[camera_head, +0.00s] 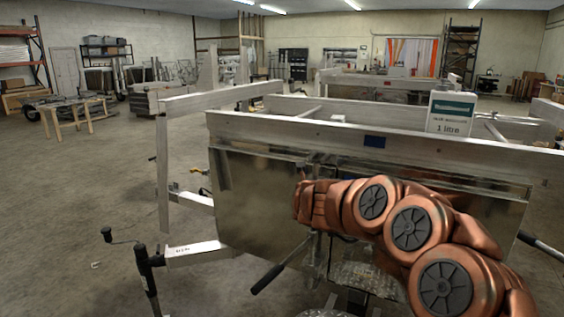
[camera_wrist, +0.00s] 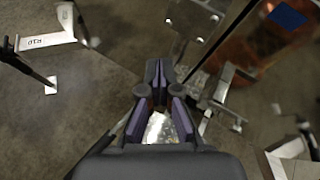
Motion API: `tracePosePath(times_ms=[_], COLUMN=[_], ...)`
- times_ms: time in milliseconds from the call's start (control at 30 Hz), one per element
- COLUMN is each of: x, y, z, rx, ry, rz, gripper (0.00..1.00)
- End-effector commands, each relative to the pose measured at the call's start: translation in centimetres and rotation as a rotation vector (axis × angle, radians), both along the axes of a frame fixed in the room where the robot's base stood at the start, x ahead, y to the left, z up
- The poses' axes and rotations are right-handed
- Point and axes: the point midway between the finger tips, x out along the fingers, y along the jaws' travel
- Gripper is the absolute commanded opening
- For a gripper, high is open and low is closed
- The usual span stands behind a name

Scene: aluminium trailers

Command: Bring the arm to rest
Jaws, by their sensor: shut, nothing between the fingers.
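My copper-coloured arm reaches in from the lower right in the head view, bent, with its far end in front of the trailer's metal front panel. My gripper (camera_wrist: 160,82) shows in the wrist view with its dark fingers together and nothing between them. It points down towards the floor and the trailer's front metalwork. In the head view I cannot make out the gripper's fingers.
The aluminium trailer (camera_head: 250,194) stands close in front of me. A crank handle post (camera_head: 146,272) rises at lower left. Open concrete floor (camera_head: 65,200) lies to the left.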

Motion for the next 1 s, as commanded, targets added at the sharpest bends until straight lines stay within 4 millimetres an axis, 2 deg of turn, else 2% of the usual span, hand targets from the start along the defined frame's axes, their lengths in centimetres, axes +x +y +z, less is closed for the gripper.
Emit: tracePosePath(times_ms=[33,133,267,400,467,533,667,767,800,1000], x=[-0.6,-2.7,-7.2,-13.6,-16.6,-20.5,-27.6,-32.6,-34.6,-43.9], y=[1.1,4.3,8.1,10.9,11.5,11.7,10.4,8.3,7.3,1.0], z=[1.9,5.4,8.0,8.0,7.3,5.9,2.3,-0.4,-1.6,-6.3], rx=[-0.057,-0.202,-0.424,-0.674,-0.782,-0.903,-1.105,-1.223,-1.258,-1.360], ry=[-0.035,-0.114,-0.201,-0.264,-0.278,-0.283,-0.262,-0.223,-0.200,-0.062], rz=[0.099,0.334,0.641,0.961,1.096,1.258,1.548,1.748,1.830,2.197], gripper=[0.00,0.00,0.00,0.00,0.00,0.00,0.00,0.00,0.00,0.00])
